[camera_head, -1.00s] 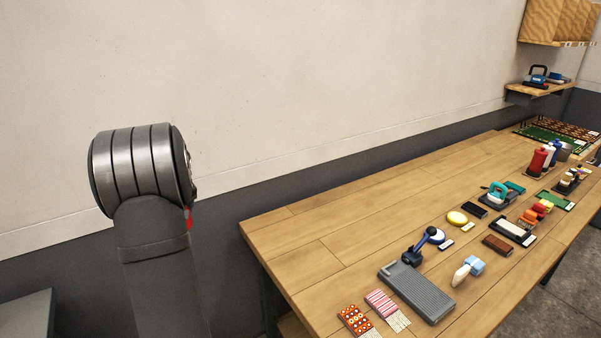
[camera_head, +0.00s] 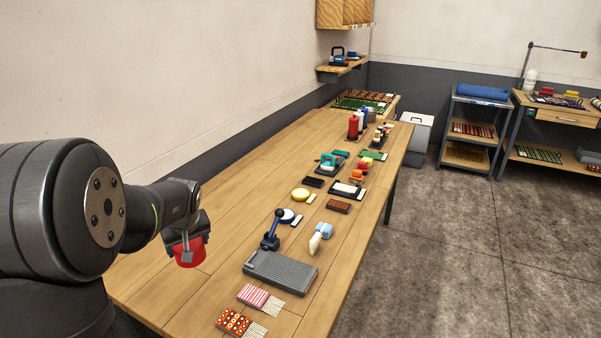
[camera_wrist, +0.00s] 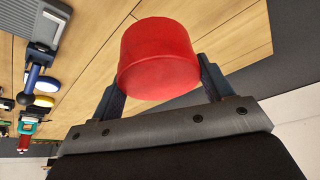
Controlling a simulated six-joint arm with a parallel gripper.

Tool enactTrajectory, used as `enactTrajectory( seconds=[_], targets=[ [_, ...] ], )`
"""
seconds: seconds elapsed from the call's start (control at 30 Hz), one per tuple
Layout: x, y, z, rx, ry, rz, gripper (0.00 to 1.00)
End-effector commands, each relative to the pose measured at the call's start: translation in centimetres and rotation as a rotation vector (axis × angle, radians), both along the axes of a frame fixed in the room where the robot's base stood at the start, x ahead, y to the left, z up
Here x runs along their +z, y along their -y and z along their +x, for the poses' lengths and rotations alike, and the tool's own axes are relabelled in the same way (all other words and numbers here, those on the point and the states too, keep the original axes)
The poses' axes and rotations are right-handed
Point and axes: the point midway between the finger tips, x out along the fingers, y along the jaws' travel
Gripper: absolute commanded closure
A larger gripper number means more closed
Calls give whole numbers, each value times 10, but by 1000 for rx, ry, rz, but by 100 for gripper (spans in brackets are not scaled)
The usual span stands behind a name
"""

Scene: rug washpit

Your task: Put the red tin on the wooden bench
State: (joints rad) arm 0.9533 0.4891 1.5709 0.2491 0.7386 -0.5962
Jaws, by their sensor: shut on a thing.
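The red tin (camera_head: 188,254) is a short round can held in my gripper (camera_head: 186,243). In the wrist view the red tin (camera_wrist: 158,58) sits between the two dark fingers of my gripper (camera_wrist: 160,82), which are shut on its sides. The wooden bench (camera_head: 180,285) is a long plank-topped table running from the front away to the back. In the head view the tin appears over the bench's near left part. I cannot tell its exact height above the top.
A grey ribbed slab (camera_head: 281,273), a striped pad (camera_head: 253,296) and an orange dotted pad (camera_head: 234,321) lie on the bench's near right. Brushes, a yellow round item (camera_head: 300,195) and red bottles (camera_head: 353,127) stand farther back. The bench's left strip is bare.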

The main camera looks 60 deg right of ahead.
Motion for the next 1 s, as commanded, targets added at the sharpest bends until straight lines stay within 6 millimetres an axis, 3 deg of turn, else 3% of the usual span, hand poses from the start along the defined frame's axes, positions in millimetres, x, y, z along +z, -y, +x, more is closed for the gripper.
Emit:
enactTrajectory(
  seconds=[0.1,0.2,0.47,1.0],
  targets=[
    [0,12,-26,-49,0,0,52],
    [-1,16,-36,-69,1,-1,52],
    [-3,17,-36,-76,0,0,52],
    [-65,-11,64,-73,-1,0,52]
  ],
)
